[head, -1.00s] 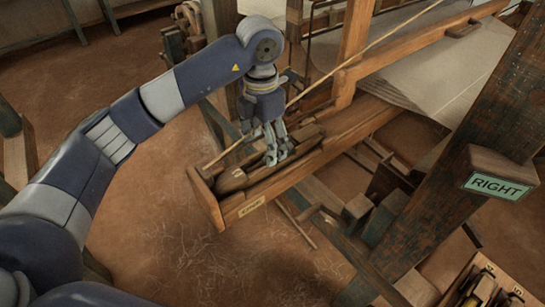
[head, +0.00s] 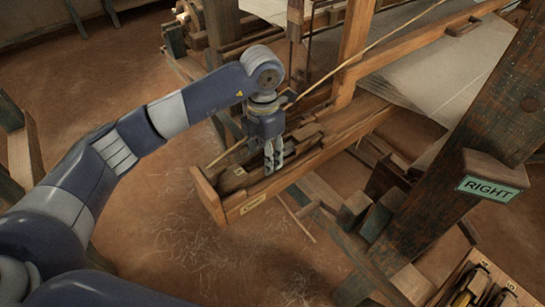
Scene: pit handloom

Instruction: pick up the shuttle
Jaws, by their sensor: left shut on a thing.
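My left gripper (head: 273,168) reaches down from above into the open wooden box (head: 262,199) at the near end of the loom's long beam. Its fingers are close together, shut on the shuttle, a dark wooden piece (head: 304,132) lying along the box. The fingers hide part of it, and I cannot tell whether it is clear of the box floor. A brown wooden block (head: 233,180) sits in the box to the left of the fingers. My right gripper is not in view.
A thin pole (head: 378,45) slants up from the box. A thick dark post (head: 470,165) with a sign reading RIGHT (head: 490,189) stands at the right. A tray with several items (head: 487,285) is at the bottom right.

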